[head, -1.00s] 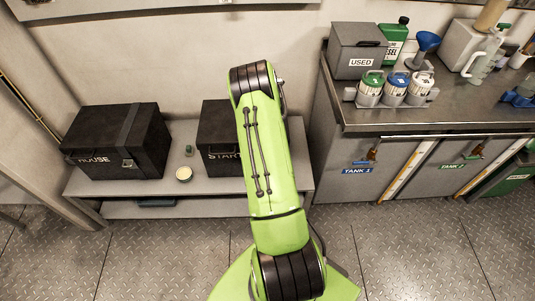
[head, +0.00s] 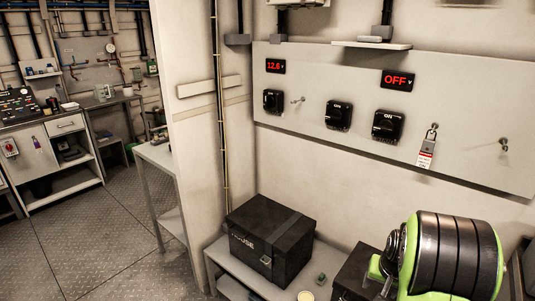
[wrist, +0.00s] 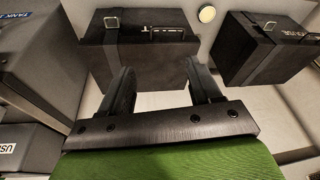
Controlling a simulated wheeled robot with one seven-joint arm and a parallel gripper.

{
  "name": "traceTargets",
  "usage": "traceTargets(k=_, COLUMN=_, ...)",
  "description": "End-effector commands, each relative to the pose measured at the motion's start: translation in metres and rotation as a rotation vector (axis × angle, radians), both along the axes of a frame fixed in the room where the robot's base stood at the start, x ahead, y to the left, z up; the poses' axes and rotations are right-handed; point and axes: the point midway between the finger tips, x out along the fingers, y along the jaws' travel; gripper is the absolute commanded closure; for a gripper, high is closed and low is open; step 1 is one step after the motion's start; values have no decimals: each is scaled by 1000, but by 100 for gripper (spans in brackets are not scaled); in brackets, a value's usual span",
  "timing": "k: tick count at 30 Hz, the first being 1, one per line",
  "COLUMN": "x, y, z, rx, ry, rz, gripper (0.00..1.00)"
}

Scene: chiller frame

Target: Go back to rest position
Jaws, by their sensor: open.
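My gripper (wrist: 160,88) shows in the wrist view with its two dark fingers spread apart and nothing between them. Beyond the fingertips is a black box with a strap and a buckle (wrist: 135,35); I cannot tell the exact distance to it. In the head view, a green and black part of my arm fills the lower right, and the gripper itself is out of that view.
The black HOUSE box (head: 270,238) stands on a low grey bench (head: 232,285). A second black box (head: 352,272) is partly hidden by my arm. A wall panel (head: 300,118) holds switches, displays and a padlock (head: 428,148). Open floor (head: 100,235) lies at left.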

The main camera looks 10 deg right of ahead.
Motion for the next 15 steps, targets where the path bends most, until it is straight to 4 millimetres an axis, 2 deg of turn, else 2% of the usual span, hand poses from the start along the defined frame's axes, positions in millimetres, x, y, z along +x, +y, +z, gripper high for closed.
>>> traceTargets(k=1, x=-3, y=29, z=45, rx=-7, ry=-29, rz=59, gripper=37)
traceTargets(k=3, x=-16, y=68, z=89, rx=-12, ry=-54, rz=138, gripper=37)
traceTargets(k=6, x=-47, y=119, z=142, rx=-25, ry=-86, rz=252, gripper=37)
traceTargets(k=10, x=-102, y=174, z=191, rx=-53, ry=-125, rz=402, gripper=37)
traceTargets(k=12, x=-135, y=195, z=207, rx=-73, ry=-143, rz=474, gripper=37)
traceTargets(k=15, x=-173, y=212, z=216, rx=-98, ry=-162, rz=552, gripper=37)
